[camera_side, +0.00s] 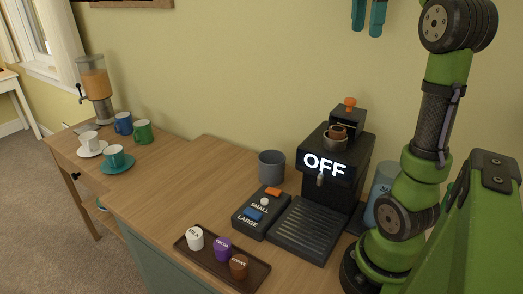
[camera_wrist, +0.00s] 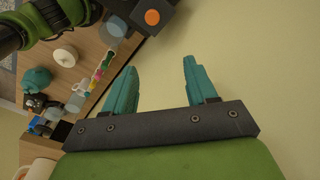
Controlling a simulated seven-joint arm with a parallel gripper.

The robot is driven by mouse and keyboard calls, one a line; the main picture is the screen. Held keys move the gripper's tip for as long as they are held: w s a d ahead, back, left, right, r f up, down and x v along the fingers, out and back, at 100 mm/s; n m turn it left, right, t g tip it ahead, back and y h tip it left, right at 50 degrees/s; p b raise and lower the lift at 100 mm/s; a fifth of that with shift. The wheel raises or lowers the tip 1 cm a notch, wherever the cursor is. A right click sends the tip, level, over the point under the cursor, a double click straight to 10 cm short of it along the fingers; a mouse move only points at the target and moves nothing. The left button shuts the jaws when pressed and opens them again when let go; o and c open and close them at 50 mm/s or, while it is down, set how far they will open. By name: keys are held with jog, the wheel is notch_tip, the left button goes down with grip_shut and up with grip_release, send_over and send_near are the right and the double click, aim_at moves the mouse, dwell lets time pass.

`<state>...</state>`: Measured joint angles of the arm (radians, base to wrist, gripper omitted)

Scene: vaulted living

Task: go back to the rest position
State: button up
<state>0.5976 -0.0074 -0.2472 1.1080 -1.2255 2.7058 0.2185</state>
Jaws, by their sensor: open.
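My gripper (camera_side: 369,16) hangs at the top of the side view, in front of the wall and well above the counter. Only its teal fingers show there. In the wrist view my gripper (camera_wrist: 158,82) has its two teal fingers wide apart with nothing between them. It is open and touches nothing. My green arm rises at the right of the side view. The rest position itself is not marked in the frames.
Below stands a coffee machine (camera_side: 315,190) reading OFF, with a pod in its raised top. A button box (camera_side: 261,214), a grey cup (camera_side: 271,166) and a tray (camera_side: 254,277) with three pods sit nearby. Mugs and a drink dispenser (camera_side: 95,90) stand left. The air around my gripper is free.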

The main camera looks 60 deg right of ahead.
jog(key=w+a+f+n+t, duration=0.2)
jog(key=w+a+f+n, duration=0.25)
jog(key=f+n, duration=0.3)
jog(key=w+a+f+n+t, duration=0.2)
jog(key=w+a+f+n, duration=0.1)
jog(key=a+f+n, duration=0.4)
jog(key=s+a+f+n+t+y, duration=0.1)
jog(key=a+f+n, duration=0.2)
jog(key=a, duration=0.4)
jog(key=s+a+f+n+t+y, duration=0.1)
jog(key=a+f+n+t, duration=0.1)
jog(key=a+f+n, duration=0.2)
jog(key=a, duration=0.3)
jog(key=shift+s+a+t+y, duration=0.25)
jog(key=shift+a+t+y, duration=0.05)
jog(key=shift+a+y, duration=0.1)
jog(key=shift+f, duration=0.1)
